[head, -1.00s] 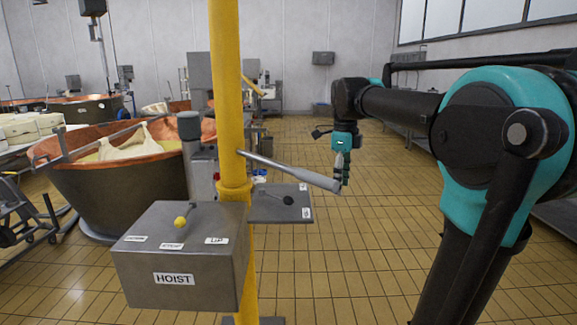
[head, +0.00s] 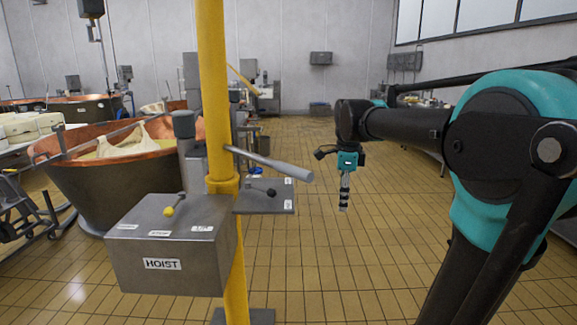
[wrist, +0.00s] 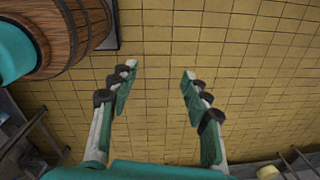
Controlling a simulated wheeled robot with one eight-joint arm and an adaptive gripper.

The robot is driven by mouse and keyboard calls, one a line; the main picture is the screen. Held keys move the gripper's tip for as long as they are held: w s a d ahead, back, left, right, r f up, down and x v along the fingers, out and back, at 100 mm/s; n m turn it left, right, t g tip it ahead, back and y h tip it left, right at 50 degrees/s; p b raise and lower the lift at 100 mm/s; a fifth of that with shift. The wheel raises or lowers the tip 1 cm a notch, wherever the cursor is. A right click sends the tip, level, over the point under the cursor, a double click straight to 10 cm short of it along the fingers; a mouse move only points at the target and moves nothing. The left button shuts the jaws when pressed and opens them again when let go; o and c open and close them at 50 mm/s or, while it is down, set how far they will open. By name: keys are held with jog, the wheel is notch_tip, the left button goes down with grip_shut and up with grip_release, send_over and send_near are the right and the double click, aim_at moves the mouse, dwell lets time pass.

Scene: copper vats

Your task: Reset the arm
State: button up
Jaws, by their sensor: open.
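My gripper (head: 344,190) hangs pointing down over the tiled floor, right of the yellow post, in the head view. In the wrist view my gripper (wrist: 158,82) is open, with its two fingers well apart and only floor tiles between them. It holds nothing. My arm reaches in from the right side of the head view. A grey lever (head: 270,163) sticks out from the yellow post (head: 216,100) to the right. Its end is left of my gripper and apart from it in the picture.
A grey HOIST box (head: 160,264) with a yellow-knobbed lever (head: 172,206) is at the post. Behind it stands a second control panel (head: 266,203). A copper vat (head: 110,185) is at left. A wooden barrel (wrist: 72,30) shows in the wrist view. Floor (head: 350,255) below my gripper is clear.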

jog(key=s+d+f+n+t, duration=0.1)
jog(key=s+f+n, duration=0.7)
jog(key=f+n, duration=0.2)
jog(key=s+d+f+n+t, duration=0.2)
jog(key=s+f+n, duration=0.6)
jog(key=f, duration=0.6)
jog(key=shift+s+f+n, duration=0.4)
jog(key=shift+n, duration=0.7)
